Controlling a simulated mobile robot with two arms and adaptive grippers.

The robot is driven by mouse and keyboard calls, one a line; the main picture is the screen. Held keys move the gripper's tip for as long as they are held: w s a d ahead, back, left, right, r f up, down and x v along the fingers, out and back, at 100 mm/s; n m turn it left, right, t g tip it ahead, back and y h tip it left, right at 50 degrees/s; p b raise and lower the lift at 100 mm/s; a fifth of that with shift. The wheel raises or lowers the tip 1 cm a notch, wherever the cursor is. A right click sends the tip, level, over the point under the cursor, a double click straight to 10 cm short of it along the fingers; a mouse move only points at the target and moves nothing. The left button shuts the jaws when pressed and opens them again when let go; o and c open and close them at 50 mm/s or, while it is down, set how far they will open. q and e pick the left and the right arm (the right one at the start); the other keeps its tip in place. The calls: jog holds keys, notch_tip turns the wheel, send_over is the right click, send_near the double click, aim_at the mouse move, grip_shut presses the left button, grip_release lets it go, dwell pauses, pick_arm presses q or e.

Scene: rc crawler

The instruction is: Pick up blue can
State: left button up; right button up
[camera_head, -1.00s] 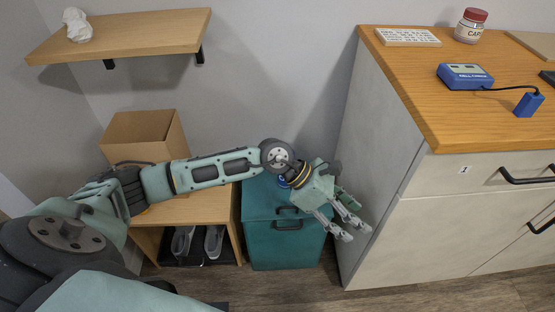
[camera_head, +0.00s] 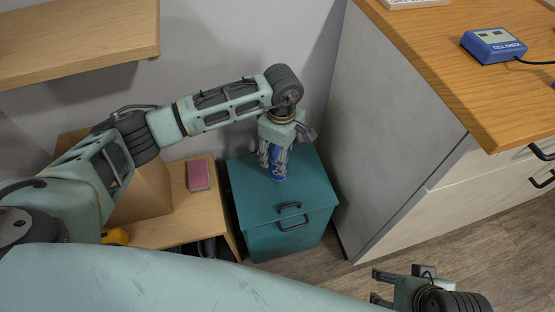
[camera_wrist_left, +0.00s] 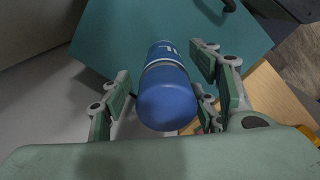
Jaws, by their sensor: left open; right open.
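The blue can (camera_head: 279,168) stands on top of the teal cabinet (camera_head: 320,190) in the head view. My left gripper (camera_head: 273,162) points down over it, with fingers on either side. In the left wrist view the can (camera_wrist_left: 166,92) lies between the open fingers of my left gripper (camera_wrist_left: 168,100), and gaps show between it and the finger pads. My right gripper (camera_head: 376,287) is open and empty at the lower right of the head view, above the floor.
A wooden bench (camera_head: 165,231) with a pink box (camera_head: 199,175) and a cardboard box (camera_head: 150,190) is left of the cabinet. A wooden shelf (camera_head: 80,40) is at upper left. A counter (camera_head: 455,85) with a blue cell checker (camera_head: 493,45) is at right.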

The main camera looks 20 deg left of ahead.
pick_arm(q)
notch_tip(320, 180, down, 4)
jog(key=shift+a+f+b, duration=0.15)
jog(key=shift+f+b, duration=0.1)
jog(key=shift+b, duration=0.15)
jog(key=shift+w, duration=0.1)
jog(key=c, duration=1.3)
jog(key=shift+r, duration=0.1)
jog(key=shift+c, duration=0.2)
